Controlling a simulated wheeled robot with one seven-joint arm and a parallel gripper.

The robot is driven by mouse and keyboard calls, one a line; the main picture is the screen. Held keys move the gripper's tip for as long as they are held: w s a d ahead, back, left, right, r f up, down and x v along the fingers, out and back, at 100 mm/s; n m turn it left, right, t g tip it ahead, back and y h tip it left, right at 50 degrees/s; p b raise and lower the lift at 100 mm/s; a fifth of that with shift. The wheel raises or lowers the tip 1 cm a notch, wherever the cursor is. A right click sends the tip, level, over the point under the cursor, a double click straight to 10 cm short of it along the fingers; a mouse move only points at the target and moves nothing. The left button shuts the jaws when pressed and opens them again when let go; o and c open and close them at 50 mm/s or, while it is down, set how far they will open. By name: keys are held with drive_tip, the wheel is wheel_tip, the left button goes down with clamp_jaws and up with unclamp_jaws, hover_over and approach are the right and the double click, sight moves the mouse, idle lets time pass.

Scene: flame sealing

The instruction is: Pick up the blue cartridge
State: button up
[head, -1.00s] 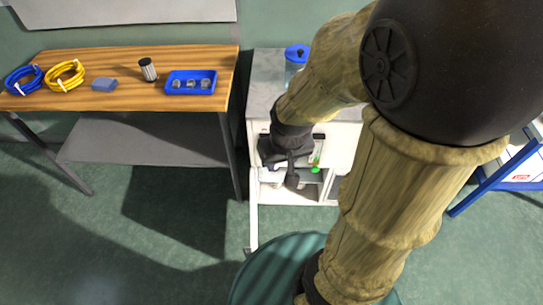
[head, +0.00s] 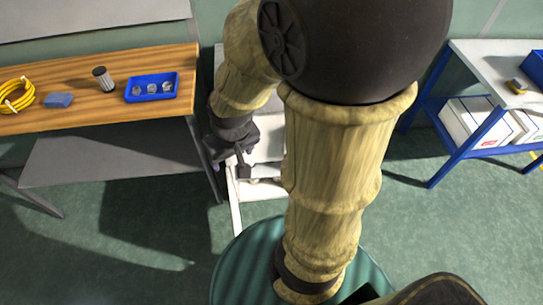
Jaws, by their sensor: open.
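I cannot make out a blue cartridge for certain. My gripper (head: 236,165) is open, pointing down in front of the white cabinet, right of the bench and apart from the bench items. Its fingertips are small and dark here. My arm hides much of the cabinet.
The wooden bench (head: 75,122) has a grey lower shelf (head: 110,160). A yellow coil (head: 17,92) lies at its left. The white cabinet (head: 268,150) has a part standing out low in front. A blue-framed table (head: 470,150) holds boxes at the right. Green floor between is clear.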

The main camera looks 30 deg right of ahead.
drive_tip(key=w+d+f+m+t+b, duration=0.1)
drive_tip(key=w+f+b, duration=0.2)
drive_tip(key=f+b, duration=1.6)
drive_tip(key=w+f+m+b, duration=0.1)
drive_tip(key=w+f+b, duration=0.2)
drive_tip(key=f+b, duration=1.6)
drive_tip(key=w+d+f+m+t+h+b, duration=0.1)
drive_tip(key=w+d+f+m+t+h, duration=0.1)
drive_tip(key=w+d+f, duration=0.5)
drive_tip(key=w+d+f+m+t+h+b, duration=0.25)
drive_tip(key=w+f, duration=0.35)
drive_tip(key=f, duration=0.3)
drive_tip(key=d+f+t+h+b, duration=0.4)
drive_tip(key=d+f+t+h, duration=0.2)
drive_tip(key=d+f, duration=0.5)
drive_tip(key=shift+w+d+f+m, duration=0.35)
drive_tip(key=shift+w+f+m, duration=0.1)
drive_tip(key=shift+f, duration=0.2)
drive_tip(key=shift+h, duration=0.25)
